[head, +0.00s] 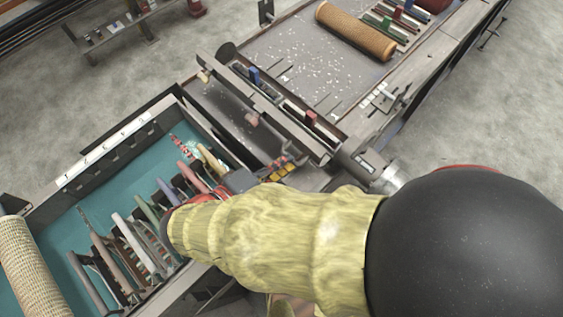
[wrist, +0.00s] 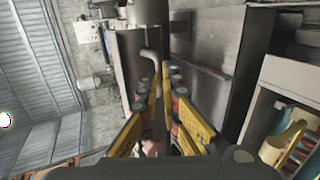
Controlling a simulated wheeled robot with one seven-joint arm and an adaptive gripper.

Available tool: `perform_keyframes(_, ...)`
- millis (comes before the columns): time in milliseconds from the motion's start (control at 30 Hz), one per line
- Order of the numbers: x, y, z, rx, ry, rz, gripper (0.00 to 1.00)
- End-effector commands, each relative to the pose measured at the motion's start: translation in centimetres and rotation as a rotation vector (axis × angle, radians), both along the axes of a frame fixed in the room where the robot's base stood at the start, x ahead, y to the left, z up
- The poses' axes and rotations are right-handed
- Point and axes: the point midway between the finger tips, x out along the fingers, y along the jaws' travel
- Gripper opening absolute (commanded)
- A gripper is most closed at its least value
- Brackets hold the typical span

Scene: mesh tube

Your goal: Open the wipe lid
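I cannot pick out with certainty which part is the wipe lid. A long grey bar assembly with a blue clip (head: 254,75) and a red clip (head: 311,117) crosses the bench in the head view. My gripper (head: 282,168), with yellow and black fingers, is in front of this assembly, near the teal tray. In the wrist view my gripper (wrist: 158,88) has its two fingers apart. A grey bent pipe or handle (wrist: 152,62) shows beyond and between the fingertips; I cannot tell whether they touch it. A small pinkish thing (wrist: 152,147) shows lower between the fingers, partly hidden.
A teal-lined tray (head: 68,236) with several upright tools stands at left. A tan mesh roll (head: 25,270) lies at the left edge. An orange-brown roll (head: 354,31) lies on the speckled bench top (head: 330,70). A silver cylinder (head: 372,166) is close to my arm.

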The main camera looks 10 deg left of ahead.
Motion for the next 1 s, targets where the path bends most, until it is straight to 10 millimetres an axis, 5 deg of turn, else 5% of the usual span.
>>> perform_keyframes(367, 0.0, -0.3, -0.1, -0.008, 0.000, -0.003, 0.26)
perform_keyframes(667, 0.0, -0.1, 0.2, -0.003, 0.000, -0.001, 0.27)
perform_keyframes(1000, 0.1, -0.2, 5.4, 0.001, -0.001, -0.003, 0.27)
